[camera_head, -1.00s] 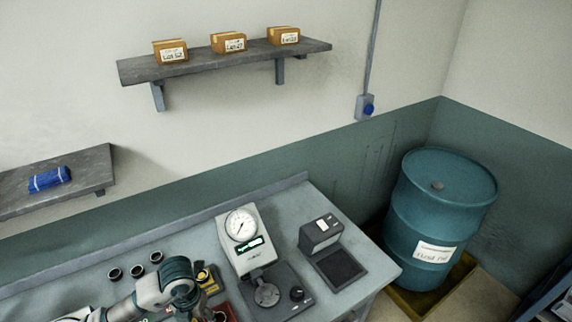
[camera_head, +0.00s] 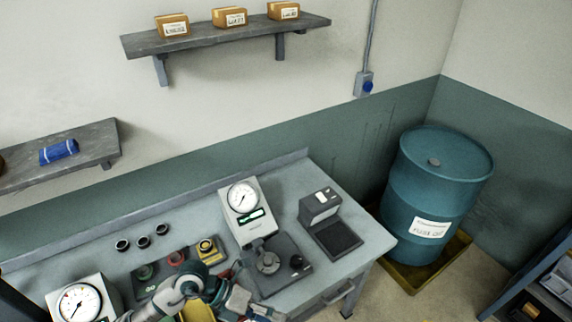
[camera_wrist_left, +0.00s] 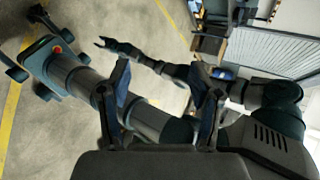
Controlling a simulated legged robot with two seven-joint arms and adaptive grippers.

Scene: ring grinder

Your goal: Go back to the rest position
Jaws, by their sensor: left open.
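My left arm comes in at the bottom of the head view. Its gripper (camera_head: 245,300) is low over the front of the workbench (camera_head: 345,262), partly cut off by the picture's lower edge. In the left wrist view the two fingers of my left gripper (camera_wrist_left: 163,100) stand wide apart with nothing between them. Beyond them, the floor and my own arm and base parts show. My right gripper (camera_wrist_left: 104,43) is small at the upper left of that view, its two prongs seemingly apart and empty. It is not in the head view.
A dial gauge stand (camera_head: 244,200) and a small dark device (camera_head: 322,212) stand on the bench close to my left gripper. A second gauge (camera_head: 80,302), a button panel (camera_head: 178,262) and several small rings (camera_head: 142,242) are leftward. A blue drum (camera_head: 438,190) stands right of the bench.

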